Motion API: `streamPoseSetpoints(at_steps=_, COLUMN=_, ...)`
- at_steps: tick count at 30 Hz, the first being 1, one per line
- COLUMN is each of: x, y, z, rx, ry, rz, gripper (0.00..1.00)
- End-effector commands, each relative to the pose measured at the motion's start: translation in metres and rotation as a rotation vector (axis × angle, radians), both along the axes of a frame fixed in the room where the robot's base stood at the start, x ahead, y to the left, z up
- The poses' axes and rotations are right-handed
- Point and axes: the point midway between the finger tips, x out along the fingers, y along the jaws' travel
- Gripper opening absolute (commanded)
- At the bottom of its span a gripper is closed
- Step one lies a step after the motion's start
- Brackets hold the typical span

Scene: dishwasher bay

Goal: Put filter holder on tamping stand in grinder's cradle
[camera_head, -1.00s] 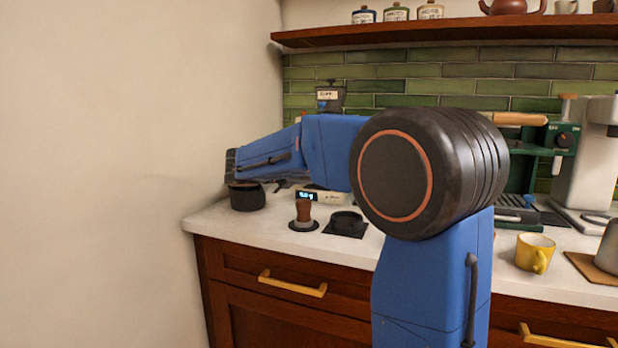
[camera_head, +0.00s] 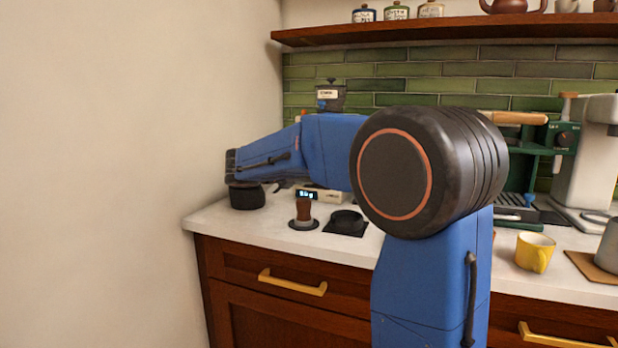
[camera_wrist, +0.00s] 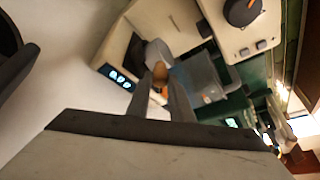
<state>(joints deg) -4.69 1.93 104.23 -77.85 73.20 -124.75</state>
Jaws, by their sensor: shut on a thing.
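In the wrist view my gripper (camera_wrist: 166,88) is shut on the brown wooden handle (camera_wrist: 160,72) of the filter holder, whose end shows between the fingertips. The rest of the filter holder is mostly hidden by the fingers. The cream grinder (camera_wrist: 230,40) with a dark dial lies just beyond, at the upper right. Its cradle cannot be made out clearly. In the head view my arm hides the gripper and most of the grinder; only its dark top (camera_head: 330,97) shows. The tamping stand (camera_head: 347,222) is a black square base with a dark round piece, right of the tamper.
A tamper with brown handle (camera_head: 303,213) stands near the counter's front edge. A scale with lit display (camera_head: 307,193) is behind it. A black round container (camera_head: 247,196) sits by the left wall. A yellow cup (camera_head: 534,252) and a coffee machine (camera_head: 590,160) are at right.

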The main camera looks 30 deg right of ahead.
Motion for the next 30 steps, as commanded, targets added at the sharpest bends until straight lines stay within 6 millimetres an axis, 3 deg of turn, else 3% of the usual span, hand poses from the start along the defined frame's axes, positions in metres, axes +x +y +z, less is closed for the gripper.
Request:
streamPoseSetpoints(at_steps=12, x=0.000, y=0.000, z=-0.002, rx=0.000, ry=-0.001, rz=0.000, gripper=0.00)
streamPoseSetpoints(at_steps=13, x=0.000, y=0.000, z=-0.002, rx=0.000, ry=-0.001, rz=0.000, gripper=0.22)
streamPoseSetpoints(at_steps=15, x=0.000, y=0.000, z=-0.002, rx=0.000, ry=0.000, rz=0.000, gripper=0.39)
streamPoseSetpoints(at_steps=16, x=0.000, y=0.000, z=-0.002, rx=0.000, ry=0.000, rz=0.000, gripper=0.42)
streamPoseSetpoints(at_steps=26, x=0.000, y=0.002, z=-0.002, rx=0.001, ry=0.000, rz=0.001, gripper=0.42)
streamPoseSetpoints(at_steps=30, x=-0.003, y=0.013, z=0.002, rx=0.000, ry=-0.001, rz=0.002, gripper=0.42)
